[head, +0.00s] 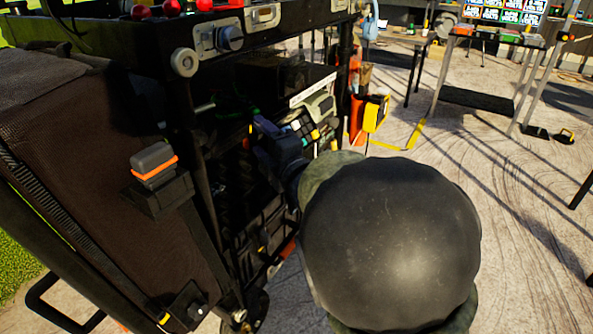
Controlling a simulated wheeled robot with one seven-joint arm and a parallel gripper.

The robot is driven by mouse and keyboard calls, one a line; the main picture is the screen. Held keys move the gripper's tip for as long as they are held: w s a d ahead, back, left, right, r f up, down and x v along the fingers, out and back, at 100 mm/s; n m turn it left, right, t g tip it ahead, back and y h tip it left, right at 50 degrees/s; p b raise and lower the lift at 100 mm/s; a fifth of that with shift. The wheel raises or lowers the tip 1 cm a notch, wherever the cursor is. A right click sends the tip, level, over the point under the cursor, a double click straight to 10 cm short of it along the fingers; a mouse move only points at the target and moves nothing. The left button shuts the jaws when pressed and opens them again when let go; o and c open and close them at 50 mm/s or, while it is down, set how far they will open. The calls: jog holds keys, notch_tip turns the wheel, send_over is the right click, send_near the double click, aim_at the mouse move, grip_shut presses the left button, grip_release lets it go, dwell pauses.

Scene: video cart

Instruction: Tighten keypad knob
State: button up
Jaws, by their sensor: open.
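The keypad (302,124) is a small dark panel with several pale and coloured keys, mounted on the near side of the cart under a black box. The keypad knob cannot be told apart from the dark parts around the keypad. My gripper (270,137) is a dark blue-grey shape just left of the keypad, close in front of the cart. It is open, and no object shows between its fingers. Whether it touches the keypad or knob cannot be told. My large rounded arm link hides the area below and right of it.
The black cart frame (187,130) and its dark shelves stand close around my gripper. A brown bag (90,190) with a grey-and-orange device (154,164) hangs at left. A yellow case (375,113) stands beyond the cart. Open floor (520,200) lies to the right.

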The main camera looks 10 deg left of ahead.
jog(key=b+v, duration=0.3)
jog(key=v, duration=1.2)
jog(key=shift+b, duration=0.35)
jog(key=shift+s+d, duration=0.1)
jog(key=shift+s, duration=0.1)
